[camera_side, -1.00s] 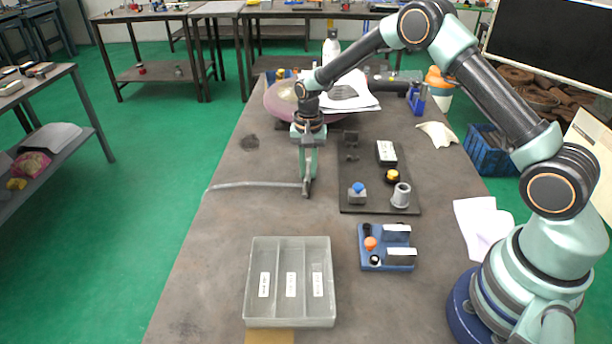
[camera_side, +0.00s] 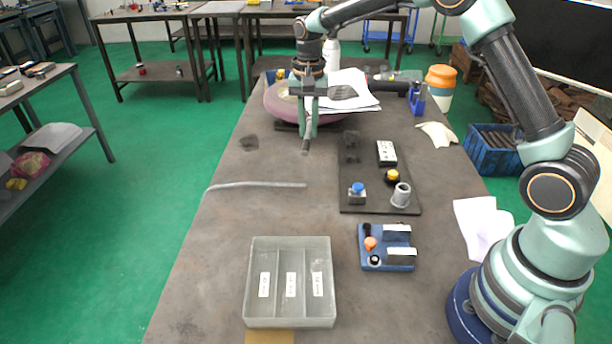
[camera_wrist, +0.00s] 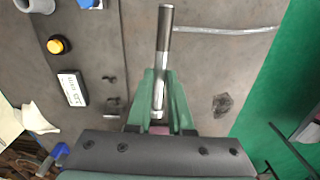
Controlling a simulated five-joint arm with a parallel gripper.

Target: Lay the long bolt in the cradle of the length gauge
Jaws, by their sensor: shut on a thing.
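My gripper (camera_side: 307,118) is shut on the long bolt, a grey metal rod with a dark end. In the wrist view the bolt (camera_wrist: 164,35) sticks out beyond the gripper's fingers (camera_wrist: 163,85). In the side view only the bolt's lower end (camera_side: 306,147) shows below the fingers, over the far part of the table. Two small black supports (camera_side: 351,146), which look like the length gauge's cradle, stand on the dark plate (camera_side: 368,208) to the right of my gripper. They also show in the wrist view (camera_wrist: 111,107), left of the bolt, and look empty.
The plate also carries a white-faced box (camera_side: 386,152), a yellow button (camera_side: 392,177), a blue-topped block (camera_side: 357,192) and a grey cylinder (camera_side: 401,195). A blue fixture (camera_side: 370,262) and a three-part tray (camera_side: 291,241) stand nearer. A thin grey rod (camera_side: 255,184) lies left. Papers (camera_side: 355,80) lie behind.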

